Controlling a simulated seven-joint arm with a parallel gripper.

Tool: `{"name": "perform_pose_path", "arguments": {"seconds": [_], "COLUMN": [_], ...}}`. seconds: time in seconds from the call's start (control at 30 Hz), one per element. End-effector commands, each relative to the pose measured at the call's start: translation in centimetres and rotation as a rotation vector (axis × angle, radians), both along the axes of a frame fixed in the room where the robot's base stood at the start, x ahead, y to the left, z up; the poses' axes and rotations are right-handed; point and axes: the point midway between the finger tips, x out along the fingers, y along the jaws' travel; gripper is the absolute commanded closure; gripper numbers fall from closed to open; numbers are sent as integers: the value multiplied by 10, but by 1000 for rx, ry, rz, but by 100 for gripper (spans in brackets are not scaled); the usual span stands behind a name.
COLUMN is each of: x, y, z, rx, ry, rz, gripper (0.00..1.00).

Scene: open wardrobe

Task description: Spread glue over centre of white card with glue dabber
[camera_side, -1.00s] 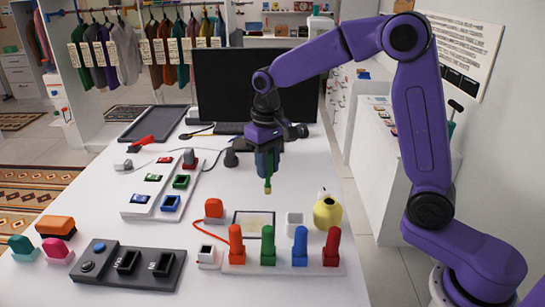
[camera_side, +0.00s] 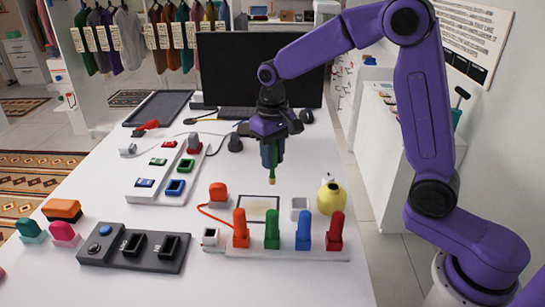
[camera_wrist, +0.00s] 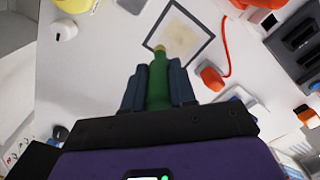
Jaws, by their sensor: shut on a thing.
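My gripper (camera_side: 271,140) is shut on a green glue dabber (camera_side: 272,168) with a yellowish tip. The dabber points down, upright, in the air behind and above the card in the side view. The white card (camera_side: 246,212) lies flat on the table in a dark frame, with a pale yellowish patch on its middle. In the wrist view the dabber (camera_wrist: 158,85) sits between the fingers of my gripper (camera_wrist: 159,85). Its tip appears over the near left edge of the card (camera_wrist: 198,48). I see no contact with the card.
A rack with orange, green, blue and red handles (camera_side: 272,230) stands in front. An orange block (camera_side: 218,192) with a cord is at left. A monitor (camera_side: 215,70) stands behind.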

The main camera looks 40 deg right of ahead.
Motion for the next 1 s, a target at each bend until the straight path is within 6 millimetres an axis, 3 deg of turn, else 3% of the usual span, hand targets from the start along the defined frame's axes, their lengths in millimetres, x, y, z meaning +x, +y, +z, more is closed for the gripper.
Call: {"name": "perform_pose_path", "arguments": {"seconds": [0.17, 0.9, 1.0], "x": [0, -1, 8], "y": [0, 0, 8], "z": [-8, -79, -78], "rx": [-1, -1, 0], "ry": [3, 5, 0], "rz": [1, 1, 3], "gripper": [100, 100, 100]}}
